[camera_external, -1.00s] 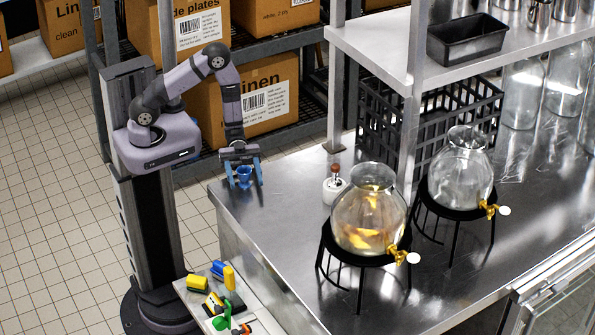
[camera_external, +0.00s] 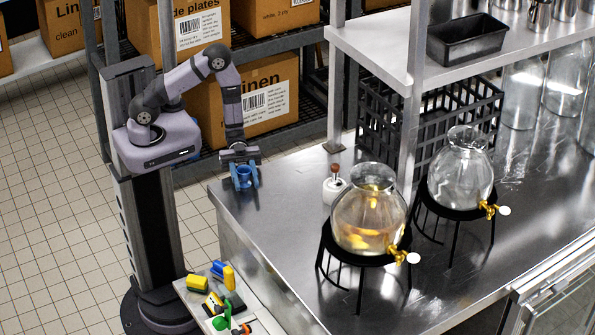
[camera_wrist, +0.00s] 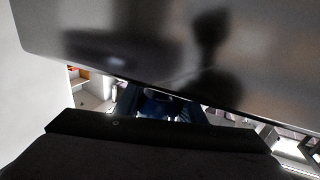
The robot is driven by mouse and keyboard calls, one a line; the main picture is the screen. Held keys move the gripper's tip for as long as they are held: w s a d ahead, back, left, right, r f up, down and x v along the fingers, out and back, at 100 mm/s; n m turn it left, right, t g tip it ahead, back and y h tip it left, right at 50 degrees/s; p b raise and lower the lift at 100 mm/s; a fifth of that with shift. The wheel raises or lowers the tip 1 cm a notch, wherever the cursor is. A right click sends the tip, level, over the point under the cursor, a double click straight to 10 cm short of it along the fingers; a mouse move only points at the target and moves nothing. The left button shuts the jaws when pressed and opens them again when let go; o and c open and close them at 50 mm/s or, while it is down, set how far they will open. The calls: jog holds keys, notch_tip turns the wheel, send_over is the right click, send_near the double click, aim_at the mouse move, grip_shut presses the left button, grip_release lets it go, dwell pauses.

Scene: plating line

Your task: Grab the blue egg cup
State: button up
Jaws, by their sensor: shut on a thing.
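The blue egg cup (camera_external: 244,177) is between the blue fingers of my gripper (camera_external: 245,184) at the left end of the steel counter in the external view. My gripper points down and is shut on the cup. In the wrist view, the dark blue cup (camera_wrist: 158,106) shows dimly between the fingers of my gripper (camera_wrist: 160,112). Whether the cup's base touches the counter is hard to tell.
The steel counter (camera_external: 290,230) is clear around my gripper. A shelf with boxes (camera_external: 262,100) stands behind.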

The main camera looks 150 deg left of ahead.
notch_tip(320, 180, up, 10)
dwell(0.7)
